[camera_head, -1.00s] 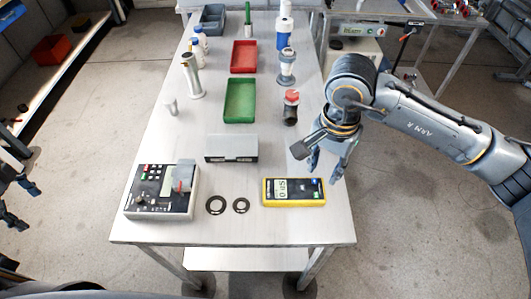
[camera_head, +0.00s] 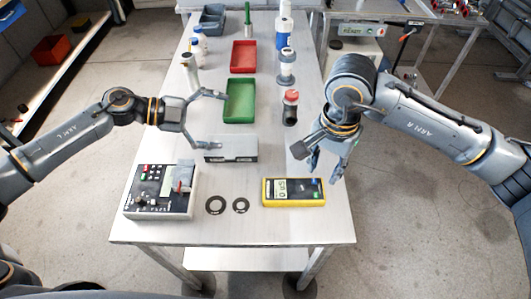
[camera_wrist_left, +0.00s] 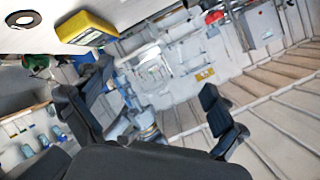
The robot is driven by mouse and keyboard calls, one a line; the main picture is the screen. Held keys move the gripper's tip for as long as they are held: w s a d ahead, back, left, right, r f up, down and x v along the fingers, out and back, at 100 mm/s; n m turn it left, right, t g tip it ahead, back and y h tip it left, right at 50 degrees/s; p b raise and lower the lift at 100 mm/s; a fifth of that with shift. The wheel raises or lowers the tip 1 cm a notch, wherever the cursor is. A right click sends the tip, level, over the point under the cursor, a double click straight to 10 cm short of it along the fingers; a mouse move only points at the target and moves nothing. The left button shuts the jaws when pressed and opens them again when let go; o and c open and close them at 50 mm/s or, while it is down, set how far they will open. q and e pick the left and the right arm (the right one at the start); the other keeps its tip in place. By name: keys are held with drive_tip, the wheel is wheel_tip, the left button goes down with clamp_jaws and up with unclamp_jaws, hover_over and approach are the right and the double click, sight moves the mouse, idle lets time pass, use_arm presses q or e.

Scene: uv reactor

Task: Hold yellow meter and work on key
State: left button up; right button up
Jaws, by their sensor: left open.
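The yellow meter (camera_head: 294,192) with a lit display lies flat at the table's front right; it also shows in the left wrist view (camera_wrist_left: 87,28). I cannot tell which part is the key. My left gripper (camera_head: 222,121) is open and empty above the table, by the green tray and grey block; its spread fingers show in the left wrist view (camera_wrist_left: 155,110). My right gripper (camera_head: 316,163) hangs with fingers apart, empty, just behind the meter.
Two black rings (camera_head: 215,205) lie between box and meter. A grey block (camera_head: 231,149), a green tray (camera_head: 240,101) and a red tray (camera_head: 244,57) line the middle. A red-topped bottle (camera_head: 291,107) stands near my right gripper. The front table strip is clear.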

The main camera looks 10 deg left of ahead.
use_arm(q)
drive_tip(key=s+d+m+g+y, duration=0.1)
drive_tip(key=s+d+m+g, duration=0.4)
drive_tip(key=d+m, duration=0.4)
drive_tip(key=m+g+y, duration=0.2)
drive_tip(key=m+y, duration=0.4)
drive_tip(key=m, duration=0.6)
hover_over(266, 189)
drive_tip(key=d, duration=0.1)
drive_tip(key=a+m+t+y, duration=0.1)
drive_tip(key=m+t+y, duration=0.2)
drive_tip(key=m+y, duration=0.35)
drive_tip(key=shift+m, duration=0.55)
wheel_tip(266, 189, down, 13)
drive_tip(key=c, duration=1.3)
drive_tip(key=shift+c, duration=0.7)
use_arm(e)
clamp_jaws()
